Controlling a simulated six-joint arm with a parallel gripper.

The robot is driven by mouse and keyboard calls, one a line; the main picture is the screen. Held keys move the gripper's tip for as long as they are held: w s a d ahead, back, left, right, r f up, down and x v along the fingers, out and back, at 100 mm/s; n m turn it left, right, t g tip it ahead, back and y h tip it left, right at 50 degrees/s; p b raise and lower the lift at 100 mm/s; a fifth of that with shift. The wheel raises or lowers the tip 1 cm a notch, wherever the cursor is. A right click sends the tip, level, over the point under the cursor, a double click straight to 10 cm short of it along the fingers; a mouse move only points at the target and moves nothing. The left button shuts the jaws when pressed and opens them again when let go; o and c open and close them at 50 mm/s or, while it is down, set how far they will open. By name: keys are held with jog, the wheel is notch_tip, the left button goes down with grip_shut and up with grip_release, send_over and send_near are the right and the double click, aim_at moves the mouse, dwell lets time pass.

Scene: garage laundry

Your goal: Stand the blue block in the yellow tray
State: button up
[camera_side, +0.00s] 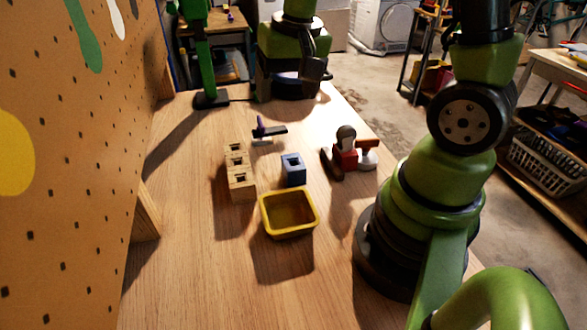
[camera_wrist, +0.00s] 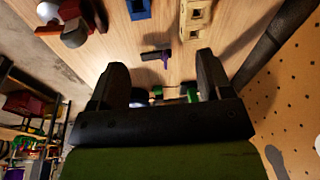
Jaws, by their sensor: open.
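The blue block (camera_side: 293,169) stands on the table just behind the yellow tray (camera_side: 268,223), apart from it, with a dark opening in its top. The block also shows at the top edge of the wrist view (camera_wrist: 138,9). The tray is square, shallow and empty, and it is outside the wrist view. My gripper (camera_wrist: 160,62) is open, with nothing between its fingertips. In the side view it appears over the far end of the table, well behind the block; its fingers are hard to tell apart there.
A row of wooden blocks (camera_side: 238,174) stands left of the blue block. A small purple and black object (camera_side: 268,131) lies behind it. Red, white and dark items (camera_side: 346,153) stand to its right. A pegboard wall (camera_side: 75,170) bounds the left side. The table left of the tray is clear.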

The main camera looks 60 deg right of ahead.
jog(key=m+g, duration=0.1)
jog(key=g, duration=0.1)
send_over(293, 164)
jog(key=f, duration=1.2)
jog(key=shift+a+f, duration=0.1)
jog(key=shift+a, duration=0.1)
jog(key=f, duration=0.4)
jog(key=shift+s+a+f, duration=0.15)
jog(key=shift+s+f, duration=0.1)
jog(key=shift+f, duration=0.7)
jog(key=shift+c, duration=0.4)
jog(key=c, duration=1)
